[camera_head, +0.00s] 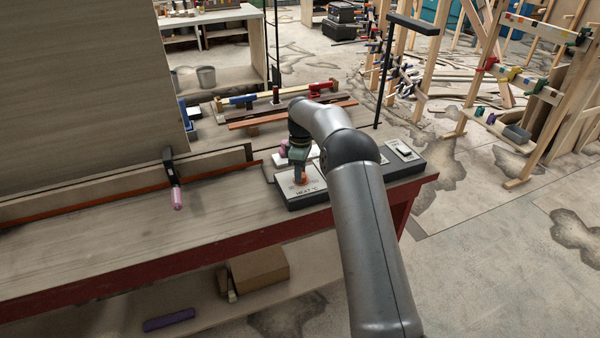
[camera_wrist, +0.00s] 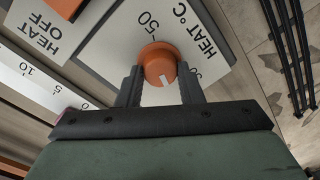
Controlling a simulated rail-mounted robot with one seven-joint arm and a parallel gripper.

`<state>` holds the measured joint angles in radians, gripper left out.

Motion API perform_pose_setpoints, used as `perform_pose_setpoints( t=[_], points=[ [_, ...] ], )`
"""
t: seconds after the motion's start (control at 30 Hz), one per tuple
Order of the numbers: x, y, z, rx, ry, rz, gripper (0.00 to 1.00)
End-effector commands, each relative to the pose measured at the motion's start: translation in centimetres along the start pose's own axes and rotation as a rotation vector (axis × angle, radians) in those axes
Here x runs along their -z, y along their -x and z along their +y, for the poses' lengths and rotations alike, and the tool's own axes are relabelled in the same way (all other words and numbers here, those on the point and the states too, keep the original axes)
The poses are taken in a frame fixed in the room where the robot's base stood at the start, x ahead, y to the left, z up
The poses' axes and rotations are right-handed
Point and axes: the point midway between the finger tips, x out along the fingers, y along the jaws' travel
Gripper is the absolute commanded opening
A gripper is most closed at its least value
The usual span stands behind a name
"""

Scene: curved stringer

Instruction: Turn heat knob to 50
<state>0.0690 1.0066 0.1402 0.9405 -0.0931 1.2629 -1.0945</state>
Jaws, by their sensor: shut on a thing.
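The heat knob (camera_wrist: 158,58) is a round orange knob with a white mark on its near side, on a white panel (camera_wrist: 112,48) lettered HEAT °C. In the wrist view, a printed 50 stands above the knob, and the white mark points away from it, down toward my gripper. My gripper (camera_wrist: 161,72) is shut on the knob, one dark finger at each side. In the head view, my gripper (camera_head: 299,166) reaches down onto the orange knob (camera_head: 302,179), which is partly hidden, at the panel (camera_head: 310,191) on the workbench.
Left of the panel in the wrist view are a HEAT OFF plate (camera_wrist: 35,38) and a white scale (camera_wrist: 30,75). A black clamp with a pink handle (camera_head: 177,197) stands on the bench. A switch box (camera_head: 403,152) and a thin black post (camera_head: 383,80) are right of my arm.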

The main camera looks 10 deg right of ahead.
Motion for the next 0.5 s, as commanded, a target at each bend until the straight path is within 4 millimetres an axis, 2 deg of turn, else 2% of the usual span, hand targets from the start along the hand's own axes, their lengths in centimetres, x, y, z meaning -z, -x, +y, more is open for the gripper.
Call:
perform_pose_setpoints(
  t=[0.5],
  points=[
    [-0.07, 0.04, 0.11, -0.001, -0.487, 0.034, 0.11]
  ],
)
